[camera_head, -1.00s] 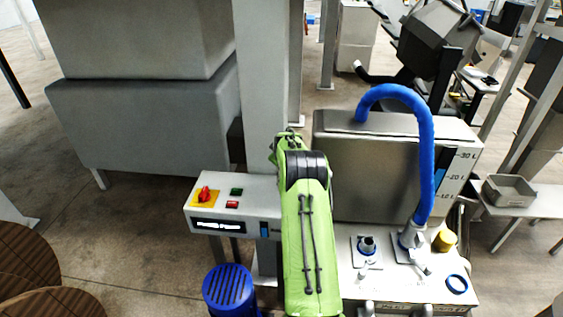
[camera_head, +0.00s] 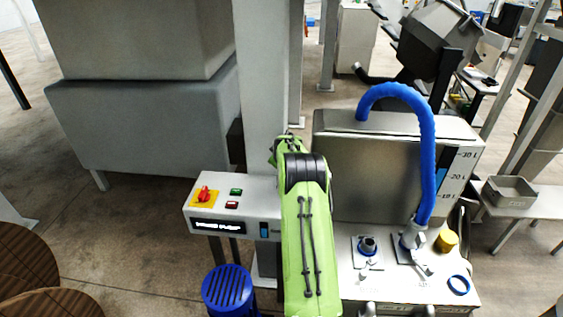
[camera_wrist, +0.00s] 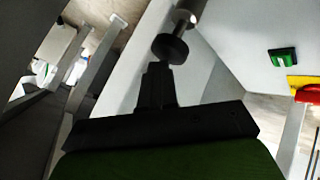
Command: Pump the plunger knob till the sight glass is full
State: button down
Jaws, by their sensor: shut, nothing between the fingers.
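The plunger knob (camera_wrist: 170,48) is a dark round knob on a shiny metal rod (camera_wrist: 187,14), in the wrist view, top centre. My gripper (camera_wrist: 158,70) is shut and empty, with its fingertips just below the knob in the picture. I cannot tell whether they touch it. In the head view my green arm hides the knob and gripper. A small blue window (camera_head: 264,230) sits at the panel's right end. A dark and blue level strip (camera_head: 442,168) with litre marks is on the steel tank (camera_head: 370,175). I cannot tell which is the sight glass.
A blue hose (camera_head: 425,150) arches from the tank to the white bench (camera_head: 395,285). A blue slotted drum (camera_head: 228,288) stands below the panel.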

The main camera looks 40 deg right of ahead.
jog(key=shift+s+f+b, duration=0.1)
jog(key=shift+f+b, duration=0.75)
jog(key=shift+f, duration=0.25)
dwell(0.5)
dwell(0.3)
jog(key=shift+r+p, duration=1.2)
jog(key=shift+r, duration=1.2)
jog(key=shift+r+p, duration=1.5)
jog(key=shift+r, duration=1.05)
